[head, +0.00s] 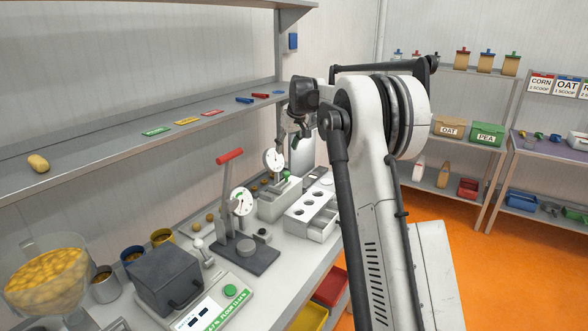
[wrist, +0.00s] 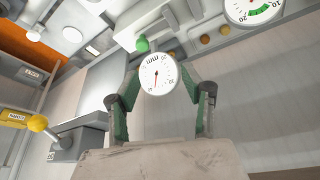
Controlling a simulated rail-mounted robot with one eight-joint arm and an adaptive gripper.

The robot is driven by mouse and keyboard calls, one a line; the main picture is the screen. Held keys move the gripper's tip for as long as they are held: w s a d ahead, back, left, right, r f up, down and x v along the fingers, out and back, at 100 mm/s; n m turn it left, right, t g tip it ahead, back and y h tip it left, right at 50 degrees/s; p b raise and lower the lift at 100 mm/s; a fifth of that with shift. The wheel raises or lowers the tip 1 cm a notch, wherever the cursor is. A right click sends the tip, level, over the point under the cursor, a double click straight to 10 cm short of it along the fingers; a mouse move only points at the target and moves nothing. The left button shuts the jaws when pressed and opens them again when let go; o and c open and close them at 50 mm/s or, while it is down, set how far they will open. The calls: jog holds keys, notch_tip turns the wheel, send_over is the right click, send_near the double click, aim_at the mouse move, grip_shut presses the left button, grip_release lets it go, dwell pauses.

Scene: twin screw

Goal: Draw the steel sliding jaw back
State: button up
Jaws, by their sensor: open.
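My gripper (head: 296,132) hangs over the bench at the end of my arm, by the white dial gauge (head: 272,160). In the wrist view my gripper (wrist: 160,84) has its two green-lined fingers spread apart. The round "mm" dial gauge (wrist: 158,73) shows between them, with a green ball knob (wrist: 142,45) just beyond. Nothing is seen held. In the head view the gauge stands over a pale grey block-shaped fixture (head: 280,199). I cannot clearly pick out the steel sliding jaw; my arm and gripper cover part of that area.
A red-handled lever press (head: 230,157) with a second dial (head: 241,201) stands nearer. A white block with round holes (head: 310,208) sits right of the fixture. A grey shelf (head: 150,125) runs above the bench. A yellow ball knob (wrist: 38,123) shows in the wrist view.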

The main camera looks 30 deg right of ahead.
send_near(287, 173)
jog(key=p+x, duration=0.2)
jog(key=x, duration=0.7)
jog(key=shift+w+f+p, duration=0.25)
jog(key=shift+w+p, duration=0.05)
jog(key=shift+p, duration=0.1)
grip_shut()
